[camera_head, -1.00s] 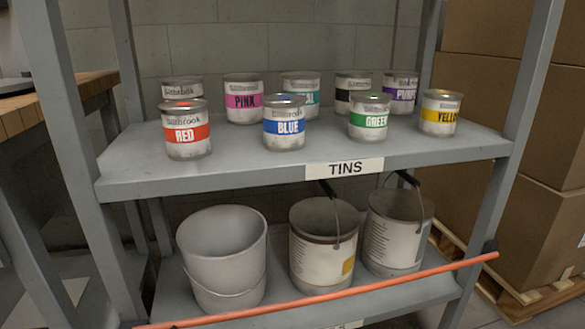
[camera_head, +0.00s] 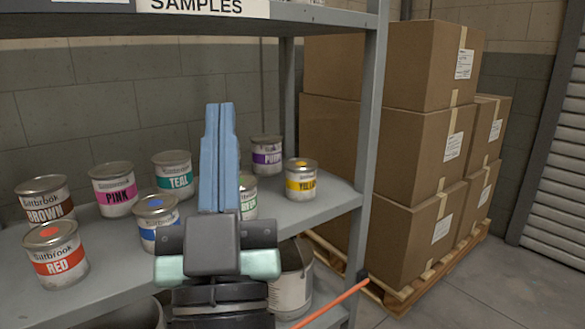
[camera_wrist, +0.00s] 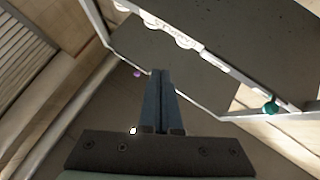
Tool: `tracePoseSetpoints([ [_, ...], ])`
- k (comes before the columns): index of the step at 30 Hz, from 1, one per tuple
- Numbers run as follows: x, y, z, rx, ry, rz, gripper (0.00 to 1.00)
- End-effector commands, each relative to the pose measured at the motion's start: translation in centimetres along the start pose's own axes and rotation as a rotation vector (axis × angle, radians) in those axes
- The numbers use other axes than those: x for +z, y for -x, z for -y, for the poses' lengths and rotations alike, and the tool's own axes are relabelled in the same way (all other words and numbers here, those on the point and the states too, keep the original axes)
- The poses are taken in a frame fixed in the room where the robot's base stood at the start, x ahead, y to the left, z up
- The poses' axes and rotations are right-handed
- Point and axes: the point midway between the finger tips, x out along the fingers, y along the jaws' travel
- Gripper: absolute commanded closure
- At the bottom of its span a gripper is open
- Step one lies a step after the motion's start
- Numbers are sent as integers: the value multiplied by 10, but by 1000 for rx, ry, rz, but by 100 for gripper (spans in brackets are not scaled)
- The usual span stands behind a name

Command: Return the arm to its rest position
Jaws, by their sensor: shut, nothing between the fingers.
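My gripper (camera_head: 219,108) is raised in front of the tin shelf (camera_head: 335,202) in the head view, its two blue fingers together and pointing up, with nothing between them. It also shows shut and empty in the wrist view (camera_wrist: 161,74). In the head view it covers part of the blue tin (camera_head: 157,222) and the green tin (camera_head: 249,197), and hides what stands behind it. No tin touches the fingers in either view.
Red (camera_head: 57,255), brown, pink (camera_head: 116,189), teal (camera_head: 173,175), purple (camera_head: 266,155) and yellow (camera_head: 301,180) tins stand on the shelf. A bucket (camera_head: 292,285) and an orange bar (camera_head: 332,305) are below. Stacked cardboard boxes (camera_head: 415,150) stand right; floor is clear beyond.

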Motion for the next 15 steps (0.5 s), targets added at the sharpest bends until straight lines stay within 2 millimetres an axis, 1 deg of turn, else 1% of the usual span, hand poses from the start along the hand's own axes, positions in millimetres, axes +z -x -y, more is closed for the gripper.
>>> tracePoseSetpoints([
  [1,-40,-20,-14,24,22,-25,100],
  [2,-56,-26,-21,36,33,-30,100],
  [3,-76,-33,-30,53,47,-39,100],
  [4,-91,-38,-36,64,57,-43,100],
  [5,-106,-42,-42,76,67,-49,100],
  [6,-127,-46,-50,92,81,-57,100],
  [8,-157,-51,-61,115,100,-70,100],
  [11,-170,-69,-60,113,97,-54,100],
  [15,-195,-93,-60,112,96,-53,100],
])
